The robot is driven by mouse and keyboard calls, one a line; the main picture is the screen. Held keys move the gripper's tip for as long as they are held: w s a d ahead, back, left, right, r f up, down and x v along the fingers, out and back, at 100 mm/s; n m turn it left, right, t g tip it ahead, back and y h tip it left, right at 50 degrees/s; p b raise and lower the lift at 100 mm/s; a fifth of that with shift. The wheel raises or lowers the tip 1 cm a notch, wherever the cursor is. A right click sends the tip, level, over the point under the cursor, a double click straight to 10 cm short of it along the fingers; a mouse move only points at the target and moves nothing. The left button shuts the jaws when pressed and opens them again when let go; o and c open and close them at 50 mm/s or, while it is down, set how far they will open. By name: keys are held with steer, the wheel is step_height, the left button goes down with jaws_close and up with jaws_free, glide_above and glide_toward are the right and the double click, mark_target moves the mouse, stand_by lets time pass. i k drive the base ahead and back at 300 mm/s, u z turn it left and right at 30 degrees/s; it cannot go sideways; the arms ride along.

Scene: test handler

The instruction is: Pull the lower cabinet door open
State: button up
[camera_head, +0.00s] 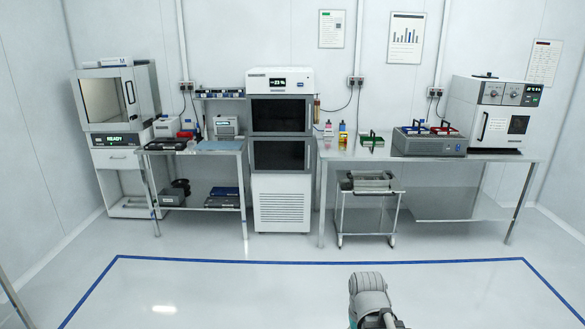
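A tall white cabinet (281,180) with a display on top stands against the back wall, left of centre. It has an upper door (281,115) and a lower door (281,155), each with a dark window in a pale frame. Both doors look shut. No handle can be made out on the lower door at this size. Part of my own arm shows at the bottom, right of centre, far in front of the cabinet. My gripper is not in view.
A steel bench (345,150) stands close on the cabinet's right, with a wheeled cart (370,192) under it. A smaller steel table (195,146) stands on its left. The white floor (280,290) in front is clear, with blue tape (240,262) marked on it.

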mark_target(268, 155)
steer(key=u, duration=0.3)
steer(key=i, duration=2.25)
steer(key=z, duration=0.2)
steer(key=i, duration=0.8)
steer(key=z, duration=0.4)
steer(key=i, duration=0.85)
steer(key=z, duration=0.25)
